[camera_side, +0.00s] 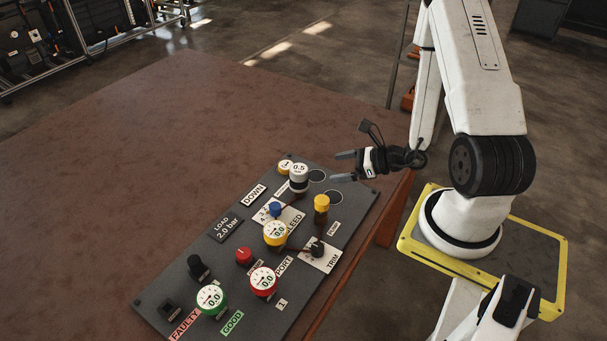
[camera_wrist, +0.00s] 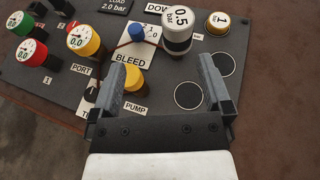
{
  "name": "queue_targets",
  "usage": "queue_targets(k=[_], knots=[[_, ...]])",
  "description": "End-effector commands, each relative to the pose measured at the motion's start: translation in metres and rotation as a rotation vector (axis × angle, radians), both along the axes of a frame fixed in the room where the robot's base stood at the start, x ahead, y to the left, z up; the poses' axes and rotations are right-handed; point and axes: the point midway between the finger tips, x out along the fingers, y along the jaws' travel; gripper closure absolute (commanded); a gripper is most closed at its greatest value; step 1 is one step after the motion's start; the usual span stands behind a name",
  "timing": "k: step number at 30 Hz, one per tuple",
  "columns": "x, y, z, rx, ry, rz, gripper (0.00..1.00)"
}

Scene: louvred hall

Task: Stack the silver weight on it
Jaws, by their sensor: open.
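The silver weight (camera_side: 299,183), a cylinder with a white top marked 0.5, stands upright on the dark panel (camera_side: 215,255). It also shows at the top of the wrist view (camera_wrist: 177,36). What is under its foot is hidden. A short brass-coloured piece marked 1 (camera_side: 285,168) stands beside it; the wrist view shows it too (camera_wrist: 217,23). Two empty black discs (camera_wrist: 222,64) (camera_wrist: 188,95) lie on the panel near them. My gripper (camera_side: 343,167) is open and empty, above the panel's far right end, apart from the silver weight. In the wrist view its fingers (camera_wrist: 163,68) spread either side of a disc.
A yellow pump knob (camera_side: 321,204) stands close to my gripper. Yellow (camera_side: 275,234), red (camera_side: 263,281) and green (camera_side: 210,301) gauges stand along the panel, with a blue knob (camera_side: 275,209). The brown table (camera_side: 120,160) is bare behind the panel.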

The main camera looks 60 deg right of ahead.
Motion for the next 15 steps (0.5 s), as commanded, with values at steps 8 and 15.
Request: queue_targets(k=[8, 15], knots=[[-0.002, 0.06, 0.022, -0.1, 0.017, 0.43, 0.0], [-0.025, 0.104, 0.036, -0.289, 0.043, 0.895, 0.0]])
